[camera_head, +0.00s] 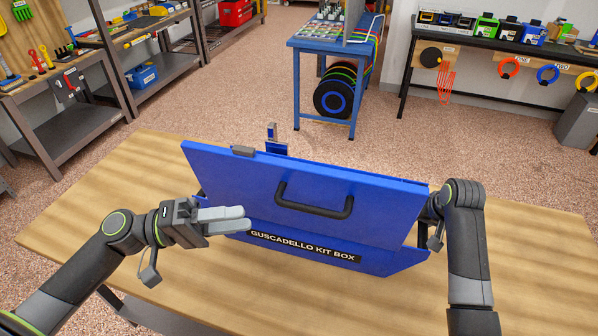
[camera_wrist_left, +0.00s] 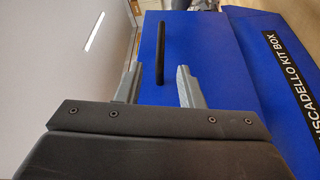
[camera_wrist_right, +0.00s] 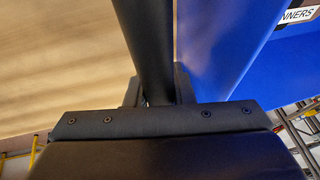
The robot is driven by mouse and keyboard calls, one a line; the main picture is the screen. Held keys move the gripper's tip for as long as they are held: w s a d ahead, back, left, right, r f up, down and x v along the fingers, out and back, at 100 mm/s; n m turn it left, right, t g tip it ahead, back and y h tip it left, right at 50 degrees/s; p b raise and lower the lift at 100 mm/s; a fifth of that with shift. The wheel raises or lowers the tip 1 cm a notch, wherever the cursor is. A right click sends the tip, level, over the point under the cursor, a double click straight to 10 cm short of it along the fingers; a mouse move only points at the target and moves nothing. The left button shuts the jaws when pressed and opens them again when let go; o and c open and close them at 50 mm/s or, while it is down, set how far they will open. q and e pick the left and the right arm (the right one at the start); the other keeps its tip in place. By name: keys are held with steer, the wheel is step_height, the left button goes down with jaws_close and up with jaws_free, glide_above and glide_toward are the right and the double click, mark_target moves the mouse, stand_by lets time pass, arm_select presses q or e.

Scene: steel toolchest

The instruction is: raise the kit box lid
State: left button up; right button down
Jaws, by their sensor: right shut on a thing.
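The blue kit box (camera_head: 385,264) stands on the wooden table with its name label towards me. Its lid (camera_head: 235,180) is tilted up, its outer face and black handle (camera_head: 312,208) towards me. The handle also shows in the left wrist view (camera_wrist_left: 161,52). My left gripper (camera_head: 222,219) is open and empty in front of the lid's left part; the handle appears beyond its fingers, not in its grip. My right gripper (camera_head: 437,228), partly hidden at the box's right end, is shut on a dark bar (camera_wrist_right: 150,45) beside a blue surface. The box interior is hidden.
The wooden table (camera_head: 110,200) is clear around the box. Beyond it, across open floor, stand a blue cart (camera_head: 325,47), a dark bench (camera_head: 480,50) with several small boxes, and shelving (camera_head: 60,125) at the left.

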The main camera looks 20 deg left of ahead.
steer(key=shift+s+d+f, duration=0.1)
steer(key=shift+s+f, duration=0.1)
steer(key=shift+f, duration=0.15)
